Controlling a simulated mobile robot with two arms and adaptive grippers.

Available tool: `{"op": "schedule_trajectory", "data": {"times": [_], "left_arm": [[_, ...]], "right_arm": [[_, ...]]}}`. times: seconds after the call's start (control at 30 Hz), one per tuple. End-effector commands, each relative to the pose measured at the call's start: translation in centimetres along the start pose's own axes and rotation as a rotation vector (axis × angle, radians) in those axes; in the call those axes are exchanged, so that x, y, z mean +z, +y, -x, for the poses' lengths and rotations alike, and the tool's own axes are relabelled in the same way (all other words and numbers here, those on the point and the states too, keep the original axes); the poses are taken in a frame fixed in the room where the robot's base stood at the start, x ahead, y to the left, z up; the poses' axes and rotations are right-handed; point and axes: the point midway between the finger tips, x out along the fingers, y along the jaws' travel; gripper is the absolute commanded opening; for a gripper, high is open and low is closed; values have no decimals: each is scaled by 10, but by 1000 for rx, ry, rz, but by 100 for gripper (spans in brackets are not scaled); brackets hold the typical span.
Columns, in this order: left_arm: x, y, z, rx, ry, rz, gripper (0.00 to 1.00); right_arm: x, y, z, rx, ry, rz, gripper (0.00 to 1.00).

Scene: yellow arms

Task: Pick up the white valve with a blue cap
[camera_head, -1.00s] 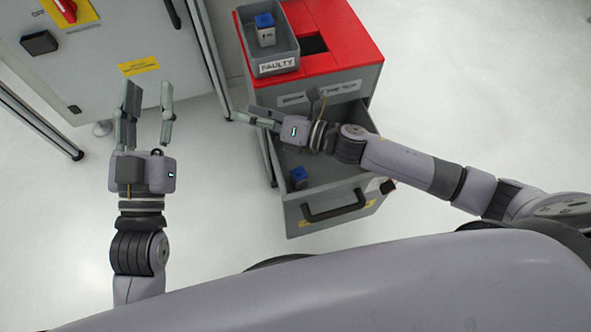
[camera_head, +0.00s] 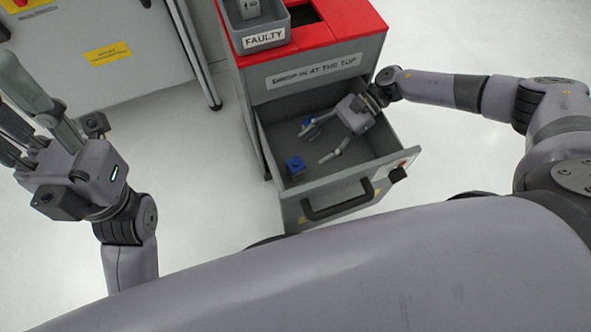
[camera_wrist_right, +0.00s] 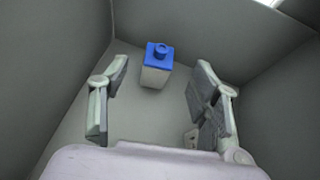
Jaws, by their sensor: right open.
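A white valve with a blue cap (camera_head: 295,167) stands in the left front part of the open drawer (camera_head: 346,188). A valve also shows in the right wrist view (camera_wrist_right: 156,68), upright, beyond and between the spread fingertips, touching neither. My right gripper (camera_head: 318,144) is open and empty, reaching down into the drawer. A second blue item (camera_head: 307,122) is partly hidden by its upper finger; a pale piece (camera_wrist_right: 190,138) shows behind the right finger in the wrist view. My left gripper (camera_head: 18,105) is open and empty at the far left, its tips near the picture's edge.
A grey bin labelled FAULTY (camera_head: 264,40) sits on the cabinet's red top (camera_head: 345,22), with another valve (camera_head: 249,8) in it. Drawer walls enclose my right gripper. A grey machine cabinet (camera_head: 110,70) stands at upper left. The floor between is clear.

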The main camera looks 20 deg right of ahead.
Motion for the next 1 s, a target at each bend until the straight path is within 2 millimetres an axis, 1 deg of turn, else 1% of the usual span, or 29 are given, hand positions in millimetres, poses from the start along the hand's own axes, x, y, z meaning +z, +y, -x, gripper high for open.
{"op": "schedule_trajectory", "data": {"times": [0.03, 0.17, 0.27, 0.4, 0.5, 0.6, 0.7, 0.87, 0.9, 1.0], "left_arm": [[0, 0, 0, 2, 6, -1, 36], [0, 0, -1, 3, 8, -1, 36], [1, 0, -1, 6, 14, -2, 36], [2, 0, -3, 12, 29, -4, 36], [2, 1, -5, 17, 43, -6, 36], [3, 1, -7, 20, 48, -7, 36], [3, 1, -9, 22, 51, -7, 36], [3, 1, -10, 22, 52, -7, 36], [3, 1, -10, 22, 52, -7, 36], [2, 1, -9, 22, 52, -7, 36]], "right_arm": [[-1, 0, -6, 1, -1, 1, 57], [0, 0, -13, 0, -1, 1, 57], [0, 0, -23, 2, -2, 1, 57], [0, 0, -48, 3, -2, 2, 57], [-1, 0, -63, 2, -2, 0, 57], [0, 0, -72, 0, -2, 0, 57], [1, 0, -75, -1, -1, -1, 57], [1, 0, -75, -2, -1, -2, 57], [1, 0, -75, -2, -1, -2, 56], [1, 0, -75, -1, -1, -2, 49]]}}
